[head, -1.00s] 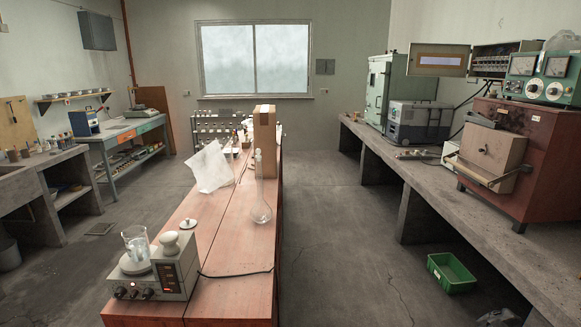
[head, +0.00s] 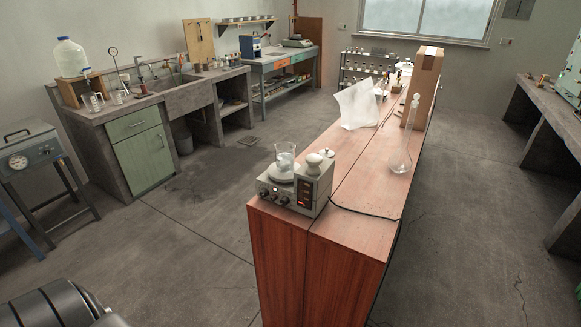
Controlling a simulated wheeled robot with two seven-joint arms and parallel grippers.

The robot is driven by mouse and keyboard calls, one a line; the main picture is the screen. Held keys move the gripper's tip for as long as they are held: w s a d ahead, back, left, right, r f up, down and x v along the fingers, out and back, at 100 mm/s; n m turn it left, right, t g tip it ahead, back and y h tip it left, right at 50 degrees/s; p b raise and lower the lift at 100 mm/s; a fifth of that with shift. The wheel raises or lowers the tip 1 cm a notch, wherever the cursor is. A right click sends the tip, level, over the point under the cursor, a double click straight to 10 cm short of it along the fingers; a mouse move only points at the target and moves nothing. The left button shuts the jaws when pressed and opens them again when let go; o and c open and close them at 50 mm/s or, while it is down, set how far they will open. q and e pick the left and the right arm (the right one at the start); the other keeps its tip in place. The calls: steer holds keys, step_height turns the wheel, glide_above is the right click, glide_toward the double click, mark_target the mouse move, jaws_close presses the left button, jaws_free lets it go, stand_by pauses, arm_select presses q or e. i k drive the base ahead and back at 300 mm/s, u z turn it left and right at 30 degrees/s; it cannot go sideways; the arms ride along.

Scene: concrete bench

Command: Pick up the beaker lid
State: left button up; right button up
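A clear glass beaker (head: 285,156) stands upright on the round plate of a grey hotplate stirrer (head: 306,188) at the near end of the wooden bench. A white rounded knob-like piece (head: 314,160) sits on top of the stirrer, right of the beaker. Just behind it, a small pale disc with a knob (head: 327,153) is partly hidden and looks like a lid. I cannot tell for sure which of these two is the beaker lid. Neither of my grippers is in view.
A tall-necked flask (head: 401,155), a crumpled white sheet (head: 357,104) and a cardboard box (head: 423,85) stand farther along the wooden bench (head: 352,235). A black cable (head: 362,211) lies across it. A dark ribbed object (head: 55,305) is at bottom left. Open floor surrounds the bench.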

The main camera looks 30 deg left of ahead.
mark_target(326, 153)
steer(key=z, duration=3.5)
steer(key=k, duration=2.6)
steer(key=u, duration=1.7)
